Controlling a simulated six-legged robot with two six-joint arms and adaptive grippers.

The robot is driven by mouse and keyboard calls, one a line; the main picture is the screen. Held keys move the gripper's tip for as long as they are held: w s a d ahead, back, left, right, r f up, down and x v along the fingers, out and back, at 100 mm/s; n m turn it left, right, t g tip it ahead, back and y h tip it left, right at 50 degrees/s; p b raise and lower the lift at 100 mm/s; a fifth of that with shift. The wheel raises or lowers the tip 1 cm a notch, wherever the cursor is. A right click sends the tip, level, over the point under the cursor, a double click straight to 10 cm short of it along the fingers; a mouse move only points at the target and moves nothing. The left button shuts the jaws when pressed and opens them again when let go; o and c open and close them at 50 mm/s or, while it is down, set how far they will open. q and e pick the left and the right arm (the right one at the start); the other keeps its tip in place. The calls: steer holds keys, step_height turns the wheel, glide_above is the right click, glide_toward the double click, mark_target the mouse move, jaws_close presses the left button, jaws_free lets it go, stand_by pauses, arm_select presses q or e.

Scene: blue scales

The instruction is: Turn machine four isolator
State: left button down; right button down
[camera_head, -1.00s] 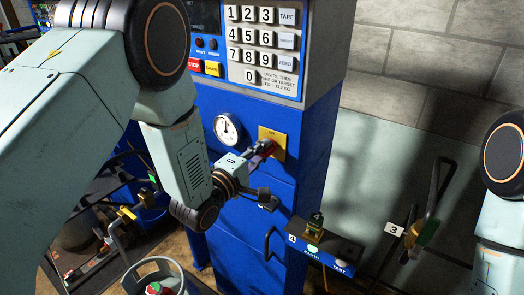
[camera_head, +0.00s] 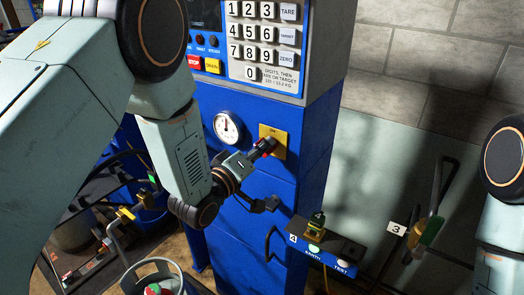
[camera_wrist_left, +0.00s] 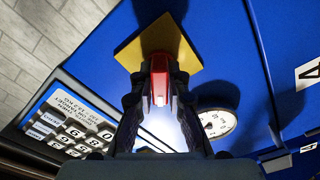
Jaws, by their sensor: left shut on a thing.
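The isolator is a yellow plate (camera_head: 281,138) with a red handle (camera_head: 264,147) on the front of the blue machine cabinet (camera_head: 255,200). My left gripper (camera_head: 262,148) is shut on the red handle. In the left wrist view, the left gripper (camera_wrist_left: 160,88) has its two dark fingers on either side of the red handle (camera_wrist_left: 160,72), with the yellow plate (camera_wrist_left: 128,52) behind it. The fingers hide part of the handle. My right gripper is out of view; only part of my right arm shows at the right edge.
A round gauge (camera_head: 227,127) is left of the plate, and a keypad (camera_head: 262,40) is above. A blue box (camera_head: 322,255) marked 4, EARTH and TEST stands lower right. A pipe with a valve and label 3 (camera_head: 396,229) is by the wall. A grey cylinder (camera_head: 155,275) stands at the bottom.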

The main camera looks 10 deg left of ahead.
arm_select(q)
steer(key=m+b, duration=0.1)
steer(key=m, duration=0.4)
steer(key=shift+d+f+m+b, duration=0.1)
steer(key=shift+m+b, duration=0.2)
steer(key=shift+b, duration=0.1)
steer(key=m+b, duration=0.1)
steer(key=m, duration=0.4)
steer(key=shift+s+b, duration=0.1)
steer(key=shift+b, duration=0.3)
steer(key=c, duration=1.3)
jaws_free()
steer(key=shift+v, duration=5.95)
